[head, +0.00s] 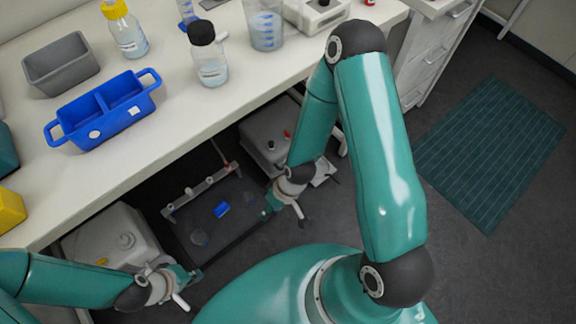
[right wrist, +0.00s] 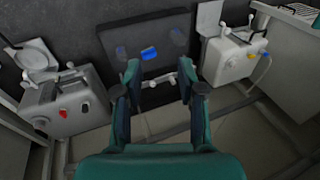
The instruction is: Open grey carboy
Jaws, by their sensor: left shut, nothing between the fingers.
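A pale grey carboy (head: 104,240) with a round grey cap (head: 127,240) stands under the bench at lower left in the head view. A second grey vessel (head: 262,128) with red and black fittings stands under the bench farther right. I cannot tell which is the task's carboy. My left gripper (head: 195,274) is shut and empty, right of the pale carboy and apart from its cap. My right gripper (head: 267,209) is at the right side of the dark shaker platform (head: 222,245). Its fingers stand apart and empty in the right wrist view (right wrist: 159,80).
The right wrist view shows two boxy vessels, one at left (right wrist: 65,108) and one at right (right wrist: 228,60), beside the platform. A blue block (head: 221,210) lies on the platform. The bench (head: 190,118) overhangs, bearing a blue divided tray (head: 135,112) and bottles.

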